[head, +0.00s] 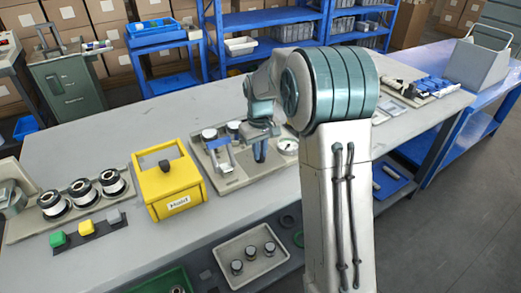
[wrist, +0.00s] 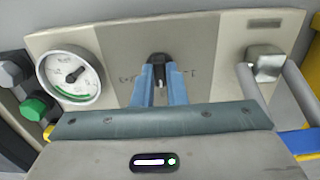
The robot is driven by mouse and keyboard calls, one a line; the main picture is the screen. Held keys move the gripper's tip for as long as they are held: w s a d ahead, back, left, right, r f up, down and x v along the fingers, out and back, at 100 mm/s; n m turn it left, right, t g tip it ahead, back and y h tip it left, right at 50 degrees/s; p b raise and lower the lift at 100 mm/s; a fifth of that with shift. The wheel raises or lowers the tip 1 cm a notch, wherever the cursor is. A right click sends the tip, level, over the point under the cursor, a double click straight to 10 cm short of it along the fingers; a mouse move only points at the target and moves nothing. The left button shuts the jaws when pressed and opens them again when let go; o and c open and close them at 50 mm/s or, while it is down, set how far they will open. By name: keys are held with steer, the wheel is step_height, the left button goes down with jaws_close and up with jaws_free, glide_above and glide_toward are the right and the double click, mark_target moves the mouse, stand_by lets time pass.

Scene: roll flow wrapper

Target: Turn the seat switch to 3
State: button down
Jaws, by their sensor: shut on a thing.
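The seat switch is a small black knob (wrist: 158,60) on a grey panel (wrist: 118,62) in the wrist view. Faint markings stand on both sides of it, one like a 1 to its right and others to its left; I cannot tell for sure which one the knob points at. My gripper (wrist: 159,78) has its two blue fingers closed around the knob. In the head view my gripper (head: 260,152) reaches down onto the machine plate (head: 228,181) at mid-table, and hides the knob there.
A round dial gauge (wrist: 68,76) sits left of the knob in the wrist view, with a green button (wrist: 36,107) beyond it. A metal block (wrist: 265,62) is to the right. In the head view, a yellow box (head: 170,186) stands left of the plate and a parts tray (head: 251,256) in front.

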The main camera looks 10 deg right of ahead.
steer(key=c, duration=1.5)
jaws_free()
steer(key=shift+o, duration=0.2)
steer(key=shift+r, duration=0.15)
step_height(320, 180, up, 14)
steer(key=p, duration=0.1)
steer(key=shift+f+p, duration=0.2)
steer(key=shift+p, duration=0.1)
